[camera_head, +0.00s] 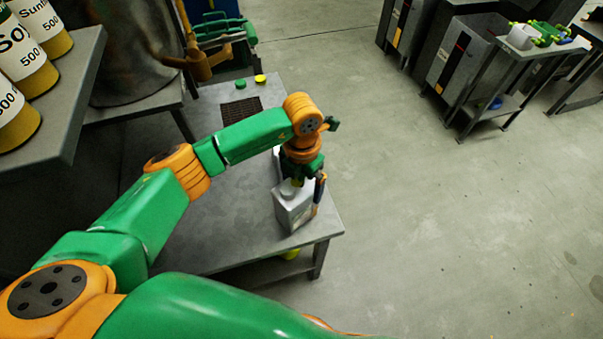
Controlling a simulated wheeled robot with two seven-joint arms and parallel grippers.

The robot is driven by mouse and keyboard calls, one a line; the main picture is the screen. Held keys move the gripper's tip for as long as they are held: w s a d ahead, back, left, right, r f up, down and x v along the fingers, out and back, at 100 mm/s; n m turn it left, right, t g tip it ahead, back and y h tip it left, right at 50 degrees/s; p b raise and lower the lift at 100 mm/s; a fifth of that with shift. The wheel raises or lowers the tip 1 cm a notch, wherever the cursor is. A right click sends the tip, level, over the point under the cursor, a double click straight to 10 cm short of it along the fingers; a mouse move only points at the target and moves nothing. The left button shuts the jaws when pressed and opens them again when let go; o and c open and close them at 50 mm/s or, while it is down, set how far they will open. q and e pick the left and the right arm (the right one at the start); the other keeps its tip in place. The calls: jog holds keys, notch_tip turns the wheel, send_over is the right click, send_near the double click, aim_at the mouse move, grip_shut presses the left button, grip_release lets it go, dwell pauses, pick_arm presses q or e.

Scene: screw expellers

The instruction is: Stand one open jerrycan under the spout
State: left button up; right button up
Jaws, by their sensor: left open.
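A pale grey jerrycan (292,212) stands upright near the right front corner of the low metal table (215,235). My left gripper (303,186) is open and points down at the jerrycan's top, with one dark finger beside its right side. Whether the fingers touch it is unclear. Something yellow shows at its top, but the gripper hides whether its mouth is open. A pale edge behind the gripper may be a second can. A brown metal spout (198,62) sticks out at the upper left, near a dark grate (241,110) in the table. My right gripper is out of view.
A green cap (240,84) and a yellow cap (260,79) lie behind the grate. A large metal drum (125,55) and a shelf with labelled oil containers (22,62) stand at the left. Open floor lies right of the table; grey machines (460,62) stand beyond.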

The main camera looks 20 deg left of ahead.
pick_arm(q)
notch_tip(320, 180, up, 12)
jog(key=shift+f+b, duration=0.1)
jog(key=shift+b, duration=0.9)
jog(key=shift+f, duration=0.1)
